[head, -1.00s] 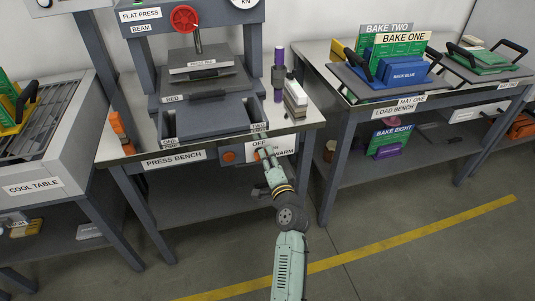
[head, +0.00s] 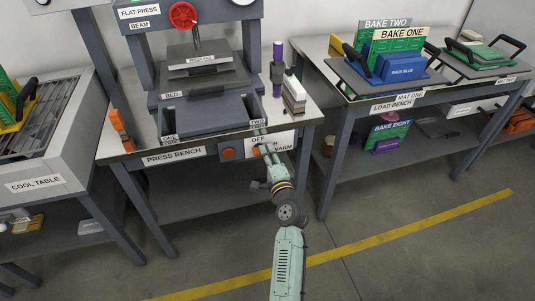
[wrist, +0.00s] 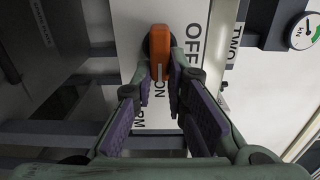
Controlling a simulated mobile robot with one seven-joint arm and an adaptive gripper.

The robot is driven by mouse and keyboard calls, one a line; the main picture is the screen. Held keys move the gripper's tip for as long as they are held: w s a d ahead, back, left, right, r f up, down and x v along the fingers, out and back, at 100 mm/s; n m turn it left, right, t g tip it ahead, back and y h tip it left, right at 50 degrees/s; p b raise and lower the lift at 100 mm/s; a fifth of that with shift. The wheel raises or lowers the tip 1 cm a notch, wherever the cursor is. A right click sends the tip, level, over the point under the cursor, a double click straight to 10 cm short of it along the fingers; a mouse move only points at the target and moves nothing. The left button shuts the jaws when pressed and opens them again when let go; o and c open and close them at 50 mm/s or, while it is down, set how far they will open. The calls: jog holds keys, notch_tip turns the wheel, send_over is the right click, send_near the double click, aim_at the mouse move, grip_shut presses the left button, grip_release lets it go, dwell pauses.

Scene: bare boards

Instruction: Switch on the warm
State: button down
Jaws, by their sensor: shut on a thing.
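The orange warm switch (wrist: 160,40) is a knob on a white panel (head: 284,138) at the front right of the press bench. In the wrist view its long handle, with a white line at its end, lies along the line toward the ON label (wrist: 160,93). The OFF label (wrist: 193,44) is off to one side. My gripper (wrist: 161,72) has its two fingers on either side of the handle's end, shut on it. It also shows at the panel in the head view (head: 265,150), where the fingers partly hide the knob and ON label.
The floor in front is clear.

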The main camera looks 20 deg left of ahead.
jog(key=c, duration=1.6)
grip_release()
jog(key=v, duration=1.2)
